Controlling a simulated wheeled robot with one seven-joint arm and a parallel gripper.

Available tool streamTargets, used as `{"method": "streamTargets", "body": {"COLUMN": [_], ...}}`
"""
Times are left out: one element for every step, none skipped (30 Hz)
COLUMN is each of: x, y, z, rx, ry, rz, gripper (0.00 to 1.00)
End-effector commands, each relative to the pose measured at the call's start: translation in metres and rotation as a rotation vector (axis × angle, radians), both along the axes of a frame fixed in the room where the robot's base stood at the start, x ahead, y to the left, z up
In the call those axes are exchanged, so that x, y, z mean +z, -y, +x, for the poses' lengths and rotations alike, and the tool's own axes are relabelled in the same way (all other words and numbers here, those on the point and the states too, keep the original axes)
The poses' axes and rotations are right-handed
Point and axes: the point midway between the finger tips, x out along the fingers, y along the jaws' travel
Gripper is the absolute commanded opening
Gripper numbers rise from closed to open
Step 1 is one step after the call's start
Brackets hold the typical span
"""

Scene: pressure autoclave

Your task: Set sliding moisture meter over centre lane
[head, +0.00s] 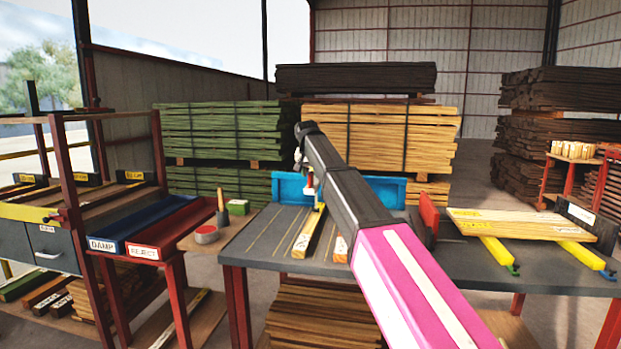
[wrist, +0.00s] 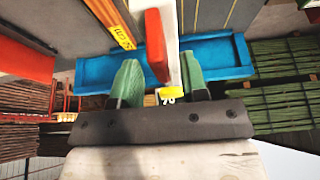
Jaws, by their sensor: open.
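My gripper (wrist: 160,82) is open in the wrist view, with its two green fingers on either side of a white piece with a red block (wrist: 155,45) and a small yellow tag (wrist: 171,93). This looks like the moisture meter; I cannot tell whether the fingers touch it. In the head view the meter (head: 311,190) is small, at the back of the grey bench (head: 255,240), in front of a blue trough (head: 288,187). A labelled board (head: 308,233) lies on the lane-marked bench. My arm hides part of the lanes and another board's end (head: 340,249).
A red upright plate (head: 428,217) and a pale board on yellow rails (head: 525,226) stand at the right of the bench. Timber stacks fill the back.

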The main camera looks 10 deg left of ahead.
Motion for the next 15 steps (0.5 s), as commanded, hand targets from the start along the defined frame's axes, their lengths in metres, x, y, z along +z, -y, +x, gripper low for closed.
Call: {"method": "streamTargets", "body": {"x": [0.010,0.015,0.023,0.028,0.034,0.040,0.045,0.050,0.056,0.059,0.062,0.066,0.069,0.071,0.074], "y": [0.000,-0.001,-0.001,-0.001,-0.001,-0.001,-0.001,-0.001,-0.001,-0.001,-0.002,-0.002,-0.002,-0.002,-0.002], "z": [-0.004,-0.006,-0.009,-0.012,-0.014,-0.017,-0.019,-0.021,-0.023,-0.025,-0.026,-0.028,-0.029,-0.030,-0.031], "rx": [0.000,0.000,0.000,0.000,0.000,0.000,0.000,0.000,0.000,0.000,0.000,0.000,0.000,0.000,0.000], "ry": [0.001,0.001,0.001,0.002,0.001,0.000,0.000,0.001,0.001,0.000,0.000,-0.001,-0.001,-0.001,0.000], "rz": [0.000,0.000,0.001,0.001,0.001,0.000,0.000,0.001,0.001,0.000,0.000,0.000,0.000,0.000,0.000], "gripper": [0.40,0.40,0.40,0.40,0.40,0.40,0.40,0.40,0.40,0.40,0.40,0.40,0.40,0.40,0.40]}}
